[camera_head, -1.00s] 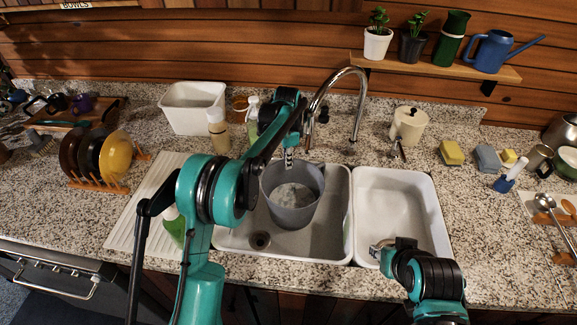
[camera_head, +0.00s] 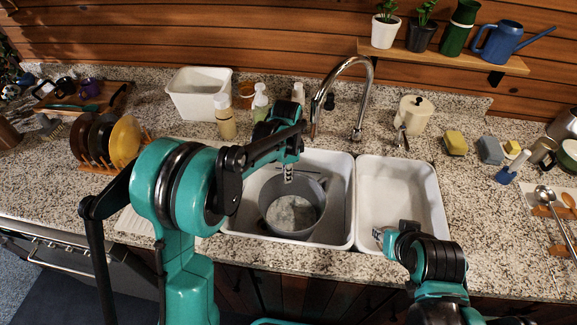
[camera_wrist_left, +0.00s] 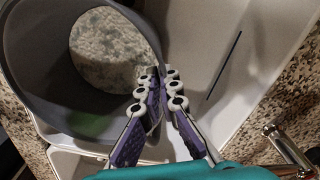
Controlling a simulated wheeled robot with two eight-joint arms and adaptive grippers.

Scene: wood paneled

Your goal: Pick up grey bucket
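The grey bucket (camera_head: 273,213) is upright or nearly so within the outline of the left sink basin (camera_head: 342,208). Its inside bottom looks pale and speckled. I cannot tell whether it touches the basin floor. My left gripper (camera_head: 288,176) is at the bucket's back rim. In the left wrist view the bucket (camera_wrist_left: 40,75) fills the upper left, and the left gripper's fingers (camera_wrist_left: 160,82) are close together with the rim between them. My right gripper (camera_head: 380,235) hangs over the front left of the right basin, apart from the bucket; its fingers are too small to read.
The right basin (camera_head: 398,190) is empty. A tall faucet (camera_head: 368,95) rises behind the basins. A white tub (camera_head: 198,98) and bottles (camera_head: 225,120) stand behind on the left, near a plate rack (camera_head: 100,165). Sponges (camera_head: 455,142) lie at right.

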